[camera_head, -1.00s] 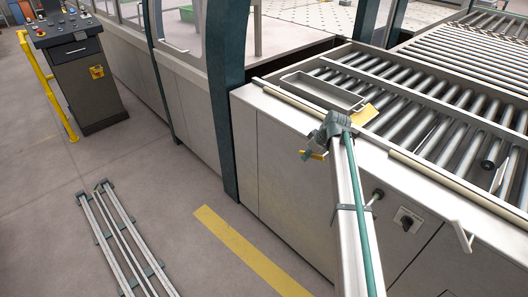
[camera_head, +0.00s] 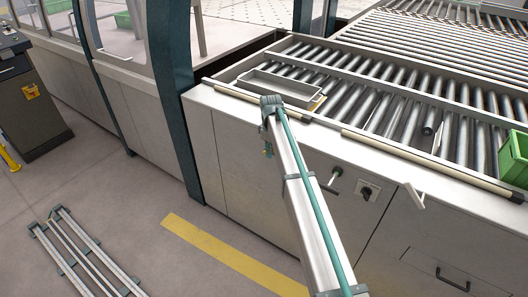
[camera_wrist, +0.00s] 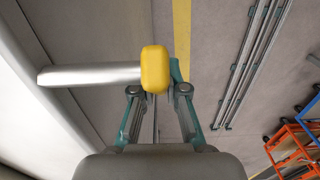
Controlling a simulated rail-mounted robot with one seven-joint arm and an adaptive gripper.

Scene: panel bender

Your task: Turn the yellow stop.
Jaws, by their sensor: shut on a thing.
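In the wrist view the yellow stop (camera_wrist: 155,69) is a rounded yellow block at the end of a silver rod (camera_wrist: 88,75) that comes out of the pale machine side. My gripper (camera_wrist: 158,88) is shut on the yellow stop, with one teal finger on each side. In the head view my gripper (camera_head: 268,140) is at the front side of the roller table, below its top edge. Only a small bit of the yellow stop (camera_head: 268,150) shows there; my arm hides the rest and the rod.
The roller table (camera_head: 300,115) has a grey tray (camera_head: 254,86) near its edge and a green crate (camera_head: 515,158) at right. A dark rotary switch (camera_head: 366,192) and a white lever (camera_head: 414,196) are on its front. Metal rails (camera_head: 82,250) lie on the floor.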

